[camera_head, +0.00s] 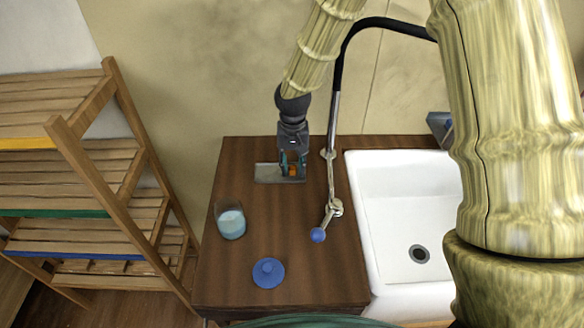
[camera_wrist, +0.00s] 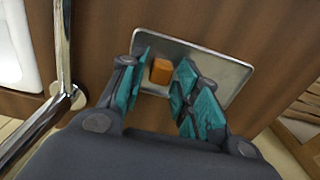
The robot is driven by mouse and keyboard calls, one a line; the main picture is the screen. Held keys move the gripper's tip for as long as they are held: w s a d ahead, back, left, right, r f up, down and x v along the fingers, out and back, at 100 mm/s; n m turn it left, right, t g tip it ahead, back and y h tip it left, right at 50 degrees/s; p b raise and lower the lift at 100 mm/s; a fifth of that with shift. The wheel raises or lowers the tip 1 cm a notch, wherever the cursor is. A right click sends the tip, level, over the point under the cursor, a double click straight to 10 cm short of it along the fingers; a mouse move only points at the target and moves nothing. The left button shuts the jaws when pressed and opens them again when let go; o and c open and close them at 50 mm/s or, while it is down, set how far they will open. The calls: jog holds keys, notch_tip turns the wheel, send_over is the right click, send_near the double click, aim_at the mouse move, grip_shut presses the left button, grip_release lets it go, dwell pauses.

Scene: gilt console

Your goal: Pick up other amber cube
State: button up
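One amber cube (camera_wrist: 161,71) sits on a metal tray (camera_wrist: 215,64) in the wrist view. In the head view the cube (camera_head: 292,171) shows small and orange near the far edge of the counter, partly hidden by my gripper, and the tray (camera_head: 266,172) lies flat under it. My gripper (camera_wrist: 163,77) is open, with its teal-padded fingers on either side of the cube. A gap shows between the cube and the right finger; the left finger is very close to it, and I cannot tell if they touch. No second amber cube shows.
On the wooden counter (camera_head: 246,200) stand a glass with pale blue contents (camera_head: 231,224) and a blue lidlike object (camera_head: 268,272). A tall metal faucet (camera_head: 332,150) rises right of my gripper, beside a white sink (camera_head: 395,215). A wooden shelf (camera_head: 95,180) stands left.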

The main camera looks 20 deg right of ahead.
jog(key=shift+f, duration=0.4)
jog(key=c, duration=0.5)
jog(key=shift+r, duration=0.1)
